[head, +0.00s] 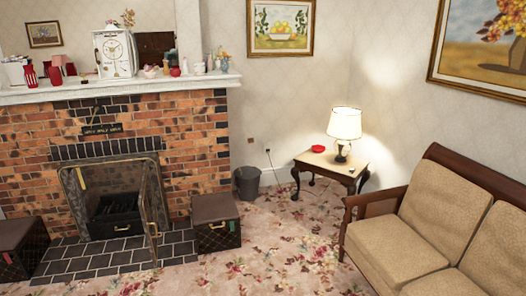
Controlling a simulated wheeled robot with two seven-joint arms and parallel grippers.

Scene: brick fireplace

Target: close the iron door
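The iron door (150,212) is a narrow metal-framed panel at the right side of the fireplace opening. It stands swung out over the hearth and is seen at a steep angle. A metal frame (68,192) edges the left side of the opening. Inside the dark firebox stands a black grate (115,216). Neither of my grippers shows in the head view.
A brown trunk (216,236) stands on the right of the dark tiled hearth (100,262), close to the door. Another trunk (22,250) stands at the left. A grey bin (248,183), side table (335,167) and sofa (410,250) are further right. Floral carpet (285,255) lies clear between.

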